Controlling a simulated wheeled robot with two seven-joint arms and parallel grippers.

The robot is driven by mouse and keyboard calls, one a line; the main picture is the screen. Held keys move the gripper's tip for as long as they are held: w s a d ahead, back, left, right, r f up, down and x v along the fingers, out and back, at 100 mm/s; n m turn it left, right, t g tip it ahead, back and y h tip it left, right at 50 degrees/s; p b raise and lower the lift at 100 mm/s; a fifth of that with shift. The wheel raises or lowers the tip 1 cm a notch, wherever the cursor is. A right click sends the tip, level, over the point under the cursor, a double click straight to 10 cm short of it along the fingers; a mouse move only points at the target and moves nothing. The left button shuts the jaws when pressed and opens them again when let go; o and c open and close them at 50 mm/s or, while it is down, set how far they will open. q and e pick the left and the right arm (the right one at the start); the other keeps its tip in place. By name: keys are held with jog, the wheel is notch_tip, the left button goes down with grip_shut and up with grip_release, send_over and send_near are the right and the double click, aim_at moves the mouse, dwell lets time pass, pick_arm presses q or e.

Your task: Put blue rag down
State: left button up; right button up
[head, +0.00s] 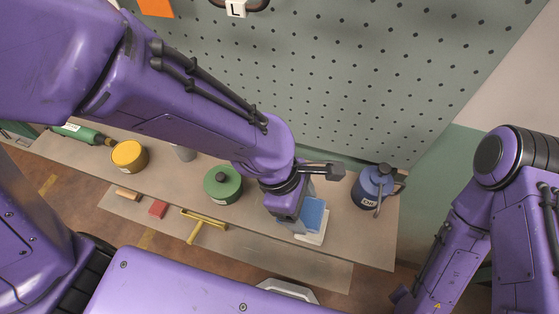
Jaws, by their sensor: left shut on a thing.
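The blue rag (314,214) is a flat blue piece at the jaws of my left gripper (294,219). My left gripper is shut on it, pointing down at the bench's right half. A white flat piece (312,239) shows just below and beside the rag. I cannot tell whether the rag touches it or hangs above it. My left wrist hides part of the rag. My right arm hangs at the right, and its gripper fingers are not visible.
On the bench (345,240) stand a dark blue jug (371,188), a green round container (221,184) and a yellow one (129,156). A pegboard (370,80) rises behind.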

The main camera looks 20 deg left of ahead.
pick_arm(q)
jog(key=w+a+f+b, duration=0.1)
jog(key=a+f, duration=0.1)
jog(key=w+a+f, duration=0.1)
jog(key=a+f, duration=0.1)
jog(key=w+a+f+b, duration=0.1)
jog(key=w+a+f, duration=0.1)
jog(key=a+f, duration=0.1)
jog(key=shift+w+a+b, duration=0.1)
jog(key=shift+b, duration=0.25)
jog(key=f, duration=0.1)
jog(key=f+b, duration=0.1)
jog(key=a+f, duration=0.1)
jog(key=shift+s+f, duration=0.3)
jog(key=shift+s, duration=0.1)
jog(key=shift+w+d+f, duration=0.1)
jog(key=shift+w+f, duration=0.1)
jog(key=shift+w, duration=0.1)
pick_arm(e)
jog(key=f, duration=0.5)
jog(key=shift+s, duration=0.3)
pick_arm(q)
jog(key=o, duration=1)
jog(key=shift+s, duration=0.15)
pick_arm(e)
jog(key=shift+s+r, duration=0.1)
